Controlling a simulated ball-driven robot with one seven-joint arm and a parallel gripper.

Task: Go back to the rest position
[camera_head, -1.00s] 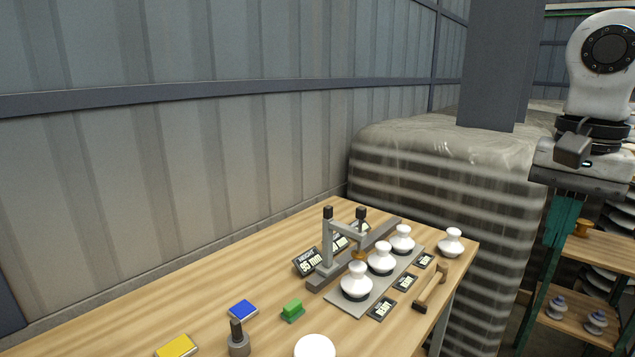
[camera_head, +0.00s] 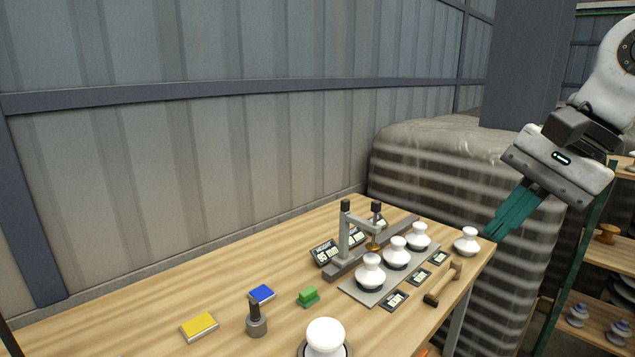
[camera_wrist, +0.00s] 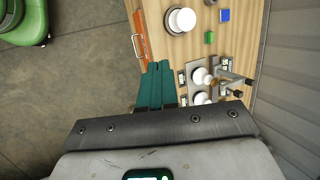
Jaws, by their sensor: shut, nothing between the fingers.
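My gripper (camera_head: 497,232) has long teal fingers and is at the right of the head view, pointing down and to the left. Its fingers are shut together with nothing between them. The fingertips appear near the right end of the wooden table (camera_head: 150,312); their height above it is hard to tell. In the wrist view the shut fingers (camera_wrist: 157,72) reach up beside the table edge. White insulators (camera_head: 370,272) stand in a row on a grey plate, and another white insulator (camera_head: 466,241) stands at the table's right end.
A grey measuring stand (camera_head: 345,238), a hammer (camera_head: 443,284), a yellow pad (camera_head: 199,326), a blue pad (camera_head: 262,293) and a green block (camera_head: 308,296) are on the table. A wrapped pallet stack (camera_head: 420,150) stands behind. Shelves (camera_head: 606,262) are at the right.

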